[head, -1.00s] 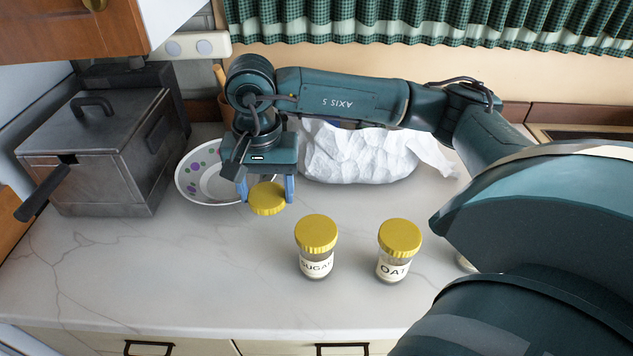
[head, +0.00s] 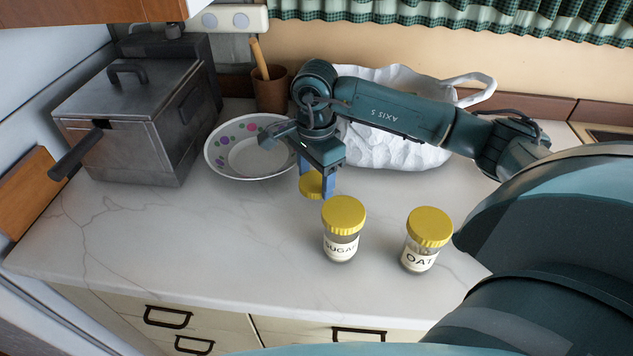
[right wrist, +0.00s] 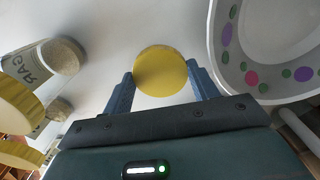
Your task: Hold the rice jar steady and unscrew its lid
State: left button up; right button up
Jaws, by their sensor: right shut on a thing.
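My right gripper (head: 317,184) is shut on a round yellow lid (head: 310,188), behind and left of the sugar jar. In the right wrist view the lid (right wrist: 161,71) sits between the two blue fingers (right wrist: 160,88). I see no jar body under the lid; whether anything is hidden beneath it I cannot tell. The sugar jar (head: 341,247) and the oat jar (head: 418,262) stand upright on the counter, each with a yellow lid on. No jar with a rice label shows in either view. My left gripper is not in view.
A spotted bowl (head: 222,165) stands just behind and left of the gripper. A white bag (head: 400,150) lies behind my right arm. A metal fryer (head: 130,130) is at the left. The marble counter (head: 200,240) is clear at front left.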

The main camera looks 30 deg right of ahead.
aim_at(315, 182)
jog(key=shift+f, duration=1.3)
jog(key=shift+f, duration=0.2)
jog(key=o, duration=0.8)
jog(key=shift+r, duration=0.1)
notch_tip(315, 182, up, 12)
jog(key=shift+r+b, duration=0.15)
jog(key=shift+b, duration=0.2)
